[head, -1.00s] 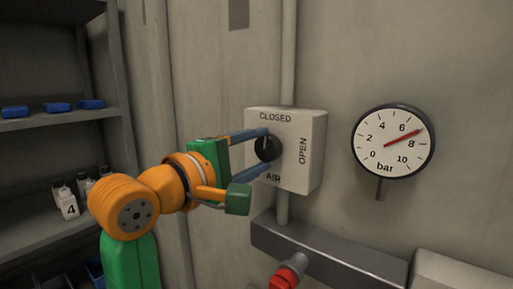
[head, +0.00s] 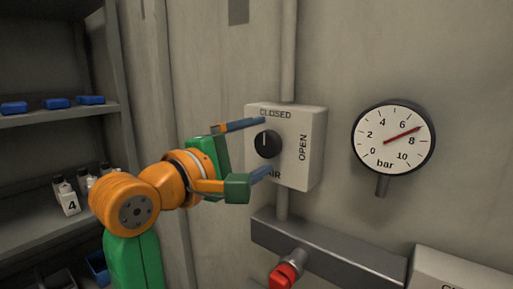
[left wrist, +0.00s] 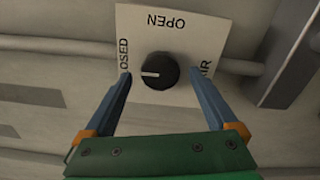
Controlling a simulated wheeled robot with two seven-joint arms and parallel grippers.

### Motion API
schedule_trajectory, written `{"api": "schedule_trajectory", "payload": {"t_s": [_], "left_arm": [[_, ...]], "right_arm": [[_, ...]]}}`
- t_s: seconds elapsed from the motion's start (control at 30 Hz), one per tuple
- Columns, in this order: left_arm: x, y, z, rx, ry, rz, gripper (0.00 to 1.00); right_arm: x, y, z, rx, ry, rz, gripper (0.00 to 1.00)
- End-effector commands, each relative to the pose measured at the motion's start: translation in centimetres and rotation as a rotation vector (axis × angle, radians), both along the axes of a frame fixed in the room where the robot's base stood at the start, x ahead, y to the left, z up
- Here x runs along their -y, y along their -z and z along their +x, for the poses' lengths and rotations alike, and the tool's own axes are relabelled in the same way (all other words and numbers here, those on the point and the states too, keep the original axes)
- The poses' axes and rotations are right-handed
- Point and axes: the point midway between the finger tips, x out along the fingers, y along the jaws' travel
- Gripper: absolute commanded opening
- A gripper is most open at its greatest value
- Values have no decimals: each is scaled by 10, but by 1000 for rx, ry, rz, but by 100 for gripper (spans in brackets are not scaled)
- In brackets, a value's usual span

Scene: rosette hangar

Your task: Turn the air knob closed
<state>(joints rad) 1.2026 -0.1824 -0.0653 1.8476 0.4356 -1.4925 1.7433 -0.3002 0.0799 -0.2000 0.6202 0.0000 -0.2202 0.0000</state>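The air knob (head: 267,144) is a round black knob with a white pointer line, on a white box (head: 312,150) marked CLOSED, OPEN and AIR. The line points up to CLOSED in the head view. In the left wrist view the knob (left wrist: 160,71) shows its line pointing left, to the CLOSED side. My left gripper (head: 266,146) is open, with one blue finger above the knob and one below. In the left wrist view gaps show between the knob and both fingers of the gripper (left wrist: 160,74). My right gripper is not in view.
A pressure gauge (head: 393,138) to the right reads about 7 bar. A shelf (head: 60,123) with blue items and small bottles stands at left. A pipe (head: 288,50) runs above the box.

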Motion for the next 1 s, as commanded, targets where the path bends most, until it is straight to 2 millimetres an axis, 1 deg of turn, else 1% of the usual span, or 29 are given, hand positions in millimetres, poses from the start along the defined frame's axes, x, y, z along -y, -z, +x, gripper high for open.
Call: {"api": "schedule_trajectory", "payload": {"t_s": [0.17, 0.27, 0.4, 0.5, 0.6, 0.7, 1.0], "left_arm": [[0, 1, 0, -1, 0, 2, 91], [-3, 2, -4, 0, 0, 2, 91], [-21, 5, -28, 6, -1, 1, 91], [-32, 4, -44, 5, -1, 0, 91], [-39, 2, -54, 3, 1, 0, 91], [-42, 1, -57, -1, 0, 1, 91], [-41, 1, -57, -2, 0, 1, 91]], "right_arm": [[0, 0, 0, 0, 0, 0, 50], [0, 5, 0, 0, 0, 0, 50], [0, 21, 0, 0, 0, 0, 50], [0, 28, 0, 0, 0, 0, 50], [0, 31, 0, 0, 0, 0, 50], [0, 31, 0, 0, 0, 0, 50], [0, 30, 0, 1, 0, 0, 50]]}}
